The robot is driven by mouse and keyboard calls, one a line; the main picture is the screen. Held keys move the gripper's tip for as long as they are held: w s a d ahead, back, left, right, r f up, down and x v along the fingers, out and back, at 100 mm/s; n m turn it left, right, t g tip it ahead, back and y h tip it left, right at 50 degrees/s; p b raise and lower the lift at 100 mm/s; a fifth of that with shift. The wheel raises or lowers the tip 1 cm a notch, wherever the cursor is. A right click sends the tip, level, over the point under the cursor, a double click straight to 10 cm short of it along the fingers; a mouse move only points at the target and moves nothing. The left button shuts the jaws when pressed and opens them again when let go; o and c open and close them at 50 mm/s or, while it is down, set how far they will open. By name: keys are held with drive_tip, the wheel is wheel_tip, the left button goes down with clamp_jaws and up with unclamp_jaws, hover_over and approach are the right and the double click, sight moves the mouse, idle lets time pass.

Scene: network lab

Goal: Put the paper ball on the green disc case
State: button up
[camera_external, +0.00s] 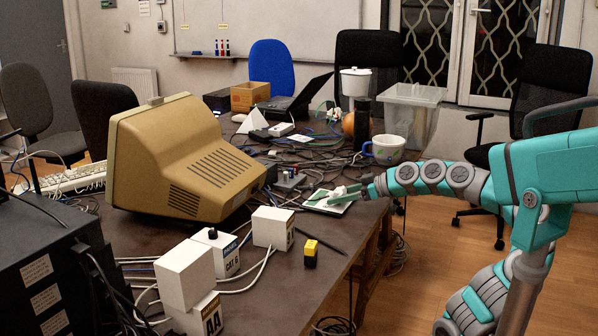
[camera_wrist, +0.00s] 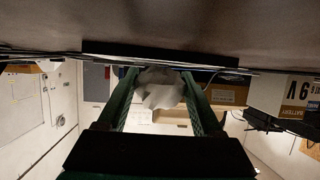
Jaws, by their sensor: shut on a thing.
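A crumpled white paper ball (camera_wrist: 158,88) is held between the two green fingers of my gripper (camera_wrist: 160,92) in the wrist view. In the external view my gripper (camera_external: 343,191) reaches in from the right, low over the table's right edge, and the ball shows only as a small pale patch between the fingers. A flat, square, pale case with a greenish tint (camera_external: 322,206) lies on the table directly under the gripper, partly hidden by it. I cannot tell whether the ball touches the case. A thin dark slab shows just beyond the fingertips in the wrist view.
Behind the gripper are a white mug (camera_external: 385,149), a clear plastic bin (camera_external: 412,112) and tangled cables. A beige monitor (camera_external: 185,160) stands to the left. White boxes (camera_external: 272,228) and a yellow-black block (camera_external: 311,253) stand nearer. The table's right edge is close.

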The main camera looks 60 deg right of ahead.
drive_tip(key=shift+f+b, duration=0.2)
drive_tip(key=shift+b, duration=0.1)
drive_tip(key=o, duration=1.3)
drive_tip(key=shift+r, duration=0.15)
drive_tip(key=shift+r+p, duration=0.2)
drive_tip(key=shift+p, duration=0.25)
drive_tip(key=b+v, duration=0.1)
drive_tip(key=v, duration=1.1)
drive_tip(key=shift+f+b, duration=0.15)
drive_tip(key=shift+b, duration=0.25)
